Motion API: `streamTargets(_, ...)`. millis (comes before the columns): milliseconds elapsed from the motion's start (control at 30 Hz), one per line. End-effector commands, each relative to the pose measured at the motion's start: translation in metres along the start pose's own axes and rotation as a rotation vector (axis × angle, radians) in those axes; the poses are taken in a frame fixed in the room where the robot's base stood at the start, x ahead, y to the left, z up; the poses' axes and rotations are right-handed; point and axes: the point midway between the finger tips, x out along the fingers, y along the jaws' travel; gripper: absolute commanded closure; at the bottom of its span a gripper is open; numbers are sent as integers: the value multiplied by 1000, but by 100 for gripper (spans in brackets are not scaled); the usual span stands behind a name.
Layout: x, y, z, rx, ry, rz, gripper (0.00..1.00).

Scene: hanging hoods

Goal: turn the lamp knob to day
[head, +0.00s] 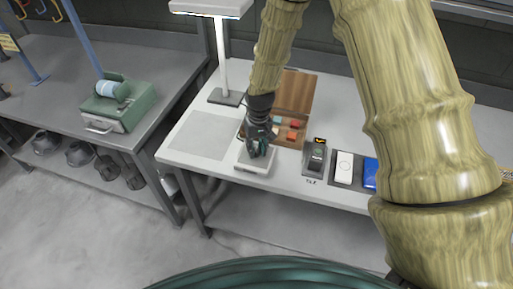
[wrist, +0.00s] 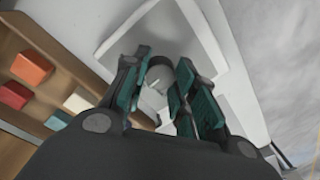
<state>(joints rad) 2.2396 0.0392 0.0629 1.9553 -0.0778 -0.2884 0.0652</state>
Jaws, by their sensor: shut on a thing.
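My gripper (head: 258,148) points down at a pale, low box (head: 253,170) near the front edge of the white table. The box also shows in the wrist view (wrist: 197,38). Between the teal fingers (wrist: 163,92) is a round grey knob (wrist: 160,70) on the box top. My gripper is shut on this knob. The fingers hide part of the knob, and I cannot make out its pointer or any day marking. The lamp (head: 223,60) stands behind on a white post, with its lit head (head: 210,10) at the top.
An open wooden case (head: 294,92) with coloured blocks lies right behind the box. A dark device (head: 316,158), a white device (head: 343,167) and a blue item (head: 370,173) stand to the right. A grey mat (head: 197,135) lies left. A green machine (head: 118,103) is on the other bench.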

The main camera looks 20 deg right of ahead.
Motion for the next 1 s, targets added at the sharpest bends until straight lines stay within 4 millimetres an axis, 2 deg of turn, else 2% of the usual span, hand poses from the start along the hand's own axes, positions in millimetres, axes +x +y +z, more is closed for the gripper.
streamTargets(533, -2, 0, -3, 23, 7, 0, 96)
streamTargets(567, -2, 0, -3, 23, 7, 0, 69)
streamTargets(667, -1, 0, -2, 23, 6, 0, 51)
streamTargets(1000, -2, 0, -1, 23, 4, 0, 50)
